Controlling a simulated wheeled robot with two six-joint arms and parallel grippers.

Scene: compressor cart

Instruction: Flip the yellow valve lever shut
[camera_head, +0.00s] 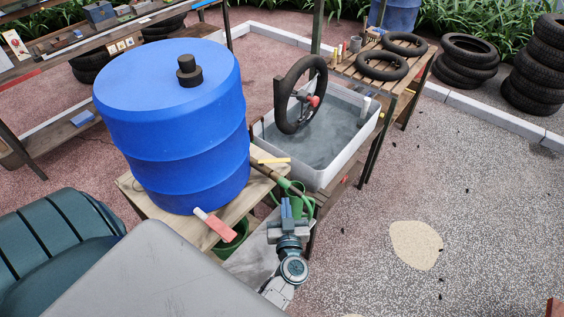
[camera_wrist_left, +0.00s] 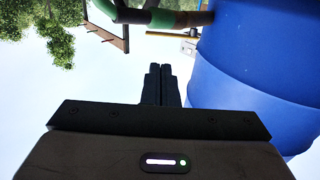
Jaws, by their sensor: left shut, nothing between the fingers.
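The yellow valve lever (camera_head: 274,160) is a thin flat bar beside the blue barrel (camera_head: 180,130), at the barrel end of a brown pipe (camera_head: 266,172). In the head view it lies at an angle to the pipe. My right gripper is not in view.
A green hose (camera_head: 299,200) hangs at the pipe's end, close to my left gripper. A grey water tub (camera_head: 348,158) with a tire in it stands right of the lever. Open paving lies right.

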